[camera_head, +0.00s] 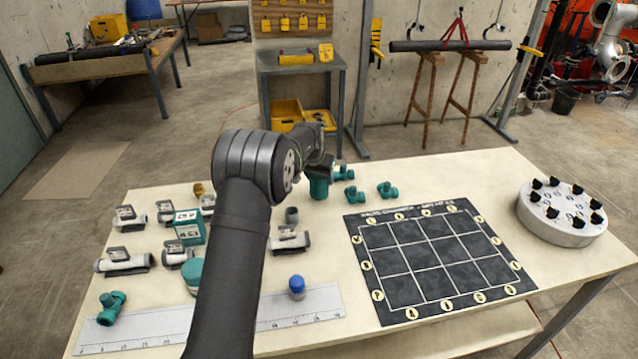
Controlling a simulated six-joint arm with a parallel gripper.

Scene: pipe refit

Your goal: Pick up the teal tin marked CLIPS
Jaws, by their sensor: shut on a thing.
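A teal cylindrical tin (318,188) is at my gripper (320,172), near the far edge of the white table. My gripper points down over it and is shut on its top. No marking on this tin can be read from here, and I cannot tell whether its base touches the table. A teal box (188,228) with white labels stands at the left of the table; its lettering is too small to read. Another round teal thing (192,272) is partly hidden behind my arm.
Teal pipe fittings (387,190) lie right of the held tin. Grey-and-white valves (122,263) spread over the left side. A dark grid mat (436,262) and a round knobbed block (562,215) occupy the right.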

